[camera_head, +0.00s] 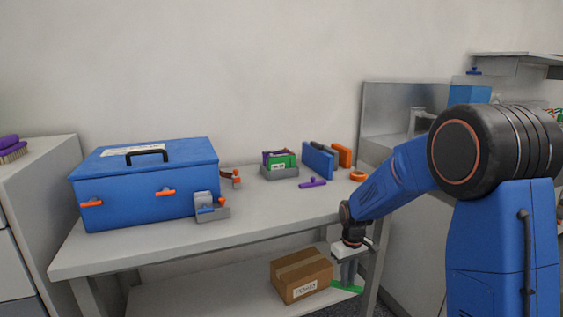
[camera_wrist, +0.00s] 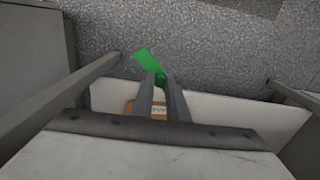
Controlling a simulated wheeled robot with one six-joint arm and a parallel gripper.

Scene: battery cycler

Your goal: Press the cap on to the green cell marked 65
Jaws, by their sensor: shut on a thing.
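My gripper (camera_head: 347,283) hangs in front of the bench's right end, below the level of its top, and points down. It is shut on a green piece (camera_head: 356,288). In the wrist view the green piece (camera_wrist: 147,61) shows a flat plate and a small round part between the fingertips (camera_wrist: 161,82); it looks like the cap, but I cannot be sure. A green cell (camera_head: 284,162) with a white label stands beside a purple one (camera_head: 268,155) in a grey tray (camera_head: 279,174) on the bench. The label's number is too small to read. The gripper is well apart from the cells.
A blue toolbox (camera_head: 150,180) stands on the bench (camera_head: 255,210), left, with a small grey holder (camera_head: 217,214) before it. A purple tool (camera_head: 312,183), blue and orange upright blocks (camera_head: 318,160) and an orange ring (camera_head: 358,175) lie right. A cardboard box (camera_head: 302,275) is on the lower shelf.

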